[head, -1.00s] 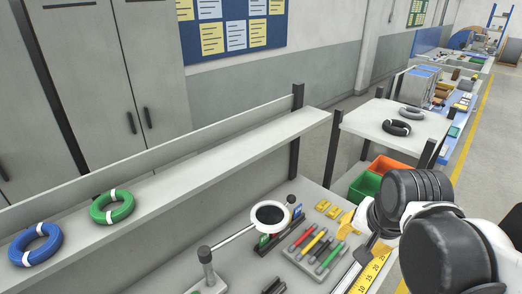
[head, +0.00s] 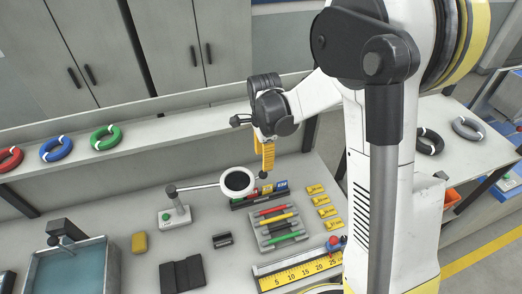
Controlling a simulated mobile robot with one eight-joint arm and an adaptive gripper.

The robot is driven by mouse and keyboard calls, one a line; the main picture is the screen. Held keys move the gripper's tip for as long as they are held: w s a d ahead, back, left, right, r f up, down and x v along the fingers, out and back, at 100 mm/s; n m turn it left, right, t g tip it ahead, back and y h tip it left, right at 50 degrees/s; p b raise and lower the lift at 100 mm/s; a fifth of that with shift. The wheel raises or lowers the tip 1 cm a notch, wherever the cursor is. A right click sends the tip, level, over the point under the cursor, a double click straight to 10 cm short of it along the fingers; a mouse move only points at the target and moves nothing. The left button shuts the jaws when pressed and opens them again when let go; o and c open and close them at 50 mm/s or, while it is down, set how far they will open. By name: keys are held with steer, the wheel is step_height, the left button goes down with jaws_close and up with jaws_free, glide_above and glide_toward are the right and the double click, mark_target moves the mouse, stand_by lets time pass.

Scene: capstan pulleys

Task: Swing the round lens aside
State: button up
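The round lens (head: 238,181) has a white ring and a dark face. It sits on a thin white arm that runs left to a post on a small grey base (head: 174,217). A small dark knob (head: 263,175) is at the ring's right side. My gripper (head: 265,167) hangs at the end of my arm, just above and right of the lens, with a yellow part pointing down near the knob. I cannot tell whether it touches the knob. Its fingers are too small and overlapped to tell open from shut.
A dark wallet-like case (head: 182,275) and yellow sponge (head: 139,242) lie left. A shelf (head: 170,122) with coloured cable coils runs behind.

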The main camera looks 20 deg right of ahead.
mark_target(263, 175)
step_height(263, 175, down, 9)
steer(key=b, duration=0.6)
steer(key=shift+f+b, duration=0.15)
steer(key=shift+b, duration=0.25)
jaws_close()
